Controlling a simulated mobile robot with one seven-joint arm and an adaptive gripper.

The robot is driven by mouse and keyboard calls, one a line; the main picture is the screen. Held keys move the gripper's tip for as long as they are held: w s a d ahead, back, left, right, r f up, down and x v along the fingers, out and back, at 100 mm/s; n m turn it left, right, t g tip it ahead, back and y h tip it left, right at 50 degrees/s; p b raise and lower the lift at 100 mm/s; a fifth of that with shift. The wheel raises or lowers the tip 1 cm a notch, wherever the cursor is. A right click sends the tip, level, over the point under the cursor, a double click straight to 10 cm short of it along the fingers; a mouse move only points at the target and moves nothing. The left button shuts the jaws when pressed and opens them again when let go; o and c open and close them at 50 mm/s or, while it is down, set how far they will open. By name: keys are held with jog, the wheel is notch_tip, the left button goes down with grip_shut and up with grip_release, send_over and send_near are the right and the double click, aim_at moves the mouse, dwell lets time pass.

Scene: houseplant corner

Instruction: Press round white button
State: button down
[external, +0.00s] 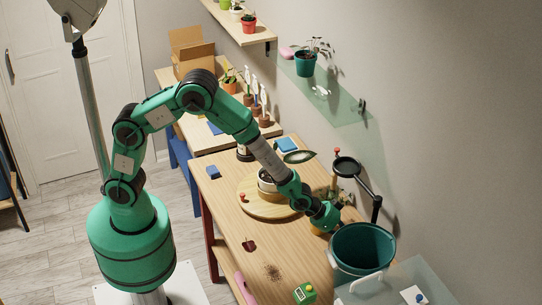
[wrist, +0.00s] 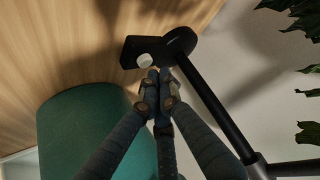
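The round white button (wrist: 144,60) sits on a black base (wrist: 132,48) in the wrist view. My gripper (wrist: 156,78) has its fingers brought together with nothing visible between them. Its tips appear just below and right of the button in the picture; I cannot tell whether they touch the base. In the external view my gripper (external: 326,217) is low over the right end of the wooden table, beside the dark green bin (external: 362,244). I cannot make out the button in that view.
A black jointed arm (wrist: 213,108) rises from the base in the wrist view, close to my fingers. The green bin (wrist: 88,137) is on the other side. Leaves (wrist: 305,15) hang at the right edge. A round wooden board (external: 250,207) lies on the table.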

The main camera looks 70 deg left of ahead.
jog(key=shift+r, duration=0.1)
jog(key=shift+r+p, duration=2.1)
jog(key=shift+r, duration=0.85)
jog(key=shift+a, duration=0.1)
jog(key=s+a+r+n+y, duration=0.1)
jog(key=s+a+r, duration=0.3)
jog(key=a+r, duration=0.4)
jog(key=s+a+r+n+g, duration=0.1)
jog(key=s+a+r, duration=0.4)
jog(key=a+r, duration=0.3)
jog(key=s+a+r+y, duration=0.1)
jog(key=s+a+r, duration=0.3)
jog(key=a+r, duration=0.4)
jog(key=s+a+r+n, duration=0.1)
jog(key=s+a+r, duration=0.1)
jog(key=s+a, duration=0.4)
jog(key=s+a+r+n+g+y, duration=0.1)
jog(key=s+a, duration=0.5)
jog(key=s, duration=0.8)
jog(key=s+a+r+n+y, duration=0.1)
jog(key=s+a+r, duration=0.2)
jog(key=s+a, duration=0.3)
jog(key=s, duration=0.4)
jog(key=shift+s+n+g, duration=0.15)
jog(key=shift+n+g, duration=0.15)
